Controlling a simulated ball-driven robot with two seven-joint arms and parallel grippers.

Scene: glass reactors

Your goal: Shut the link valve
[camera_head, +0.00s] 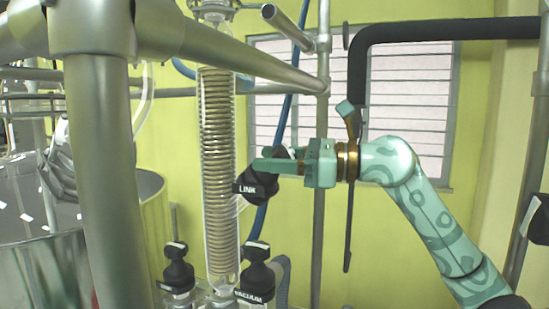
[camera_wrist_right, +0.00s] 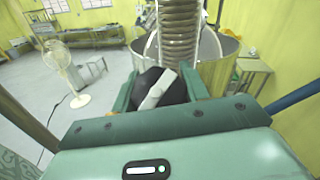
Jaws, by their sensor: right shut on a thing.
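The link valve (camera_head: 256,186) is a black knob with a white LINK label, to the right of the coiled glass condenser (camera_head: 218,170) in the head view. My right gripper (camera_head: 268,164) comes in from the right and is shut on the knob. In the right wrist view the knob (camera_wrist_right: 160,90) sits between the two green fingers, with a white bar lying slanted across its face. The far side of the knob and its stem are hidden. My left gripper is not in view.
Below stand a black VACUUM knob (camera_head: 256,274) and another black knob (camera_head: 178,270). Thick metal frame pipes (camera_head: 100,150) cross the left foreground. A metal vessel (camera_head: 40,270) stands at lower left. A black pipe (camera_head: 357,90) hangs behind my right wrist.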

